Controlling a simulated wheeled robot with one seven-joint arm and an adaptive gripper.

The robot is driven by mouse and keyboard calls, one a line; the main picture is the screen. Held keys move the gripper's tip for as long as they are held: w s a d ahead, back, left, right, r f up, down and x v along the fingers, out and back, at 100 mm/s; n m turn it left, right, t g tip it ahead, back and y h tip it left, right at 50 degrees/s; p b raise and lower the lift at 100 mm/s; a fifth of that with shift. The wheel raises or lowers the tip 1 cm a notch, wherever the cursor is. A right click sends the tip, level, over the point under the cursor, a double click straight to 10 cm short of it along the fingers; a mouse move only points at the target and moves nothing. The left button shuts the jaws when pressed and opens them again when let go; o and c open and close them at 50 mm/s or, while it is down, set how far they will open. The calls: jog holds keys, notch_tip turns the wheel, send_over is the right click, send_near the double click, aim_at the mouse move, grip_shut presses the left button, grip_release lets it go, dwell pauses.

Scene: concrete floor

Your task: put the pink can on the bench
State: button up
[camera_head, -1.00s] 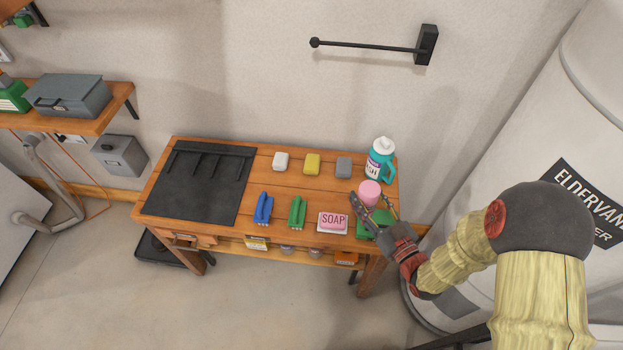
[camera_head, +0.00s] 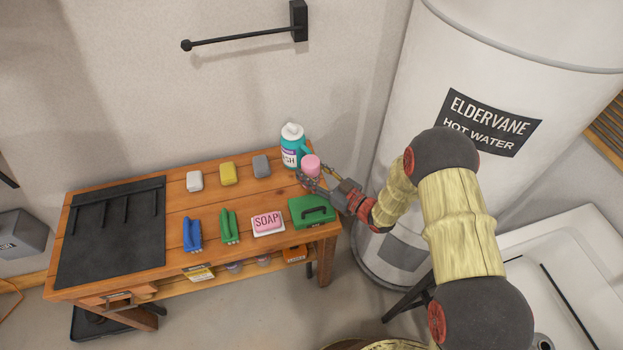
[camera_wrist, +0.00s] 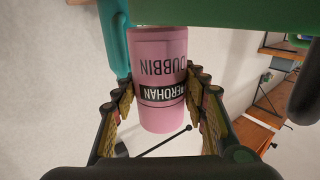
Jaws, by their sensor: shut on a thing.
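The pink can (camera_head: 311,164) with dark lettering is held at the back right corner of the wooden bench (camera_head: 151,221), just right of the teal bottle (camera_head: 291,150). My gripper (camera_head: 310,180) is shut on the can, coming in from the right. In the wrist view the fingers (camera_wrist: 160,112) stand on both sides of the can (camera_wrist: 160,60), and the teal bottle (camera_wrist: 115,40) is close beside it. I cannot tell whether the can's base touches the bench; the gripper hides it in the head view.
A green case (camera_head: 312,210) stands at the bench's front right. A water heater (camera_head: 440,120) stands close right.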

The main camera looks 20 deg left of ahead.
aim_at(312, 177)
jog(key=shift+w+f, duration=0.4)
jog(key=shift+w+f+b, duration=0.15)
jog(key=shift+f+b, duration=0.8)
jog(key=shift+f, duration=0.7)
jog(key=shift+f, duration=0.1)
jog(key=o, duration=1)
jog(key=shift+f, duration=0.1)
jog(key=shift+o, duration=0.2)
jog(key=p+v, duration=0.2)
jog(key=v, duration=1)
jog(key=shift+p, duration=0.3)
jog(key=shift+r, duration=0.25)
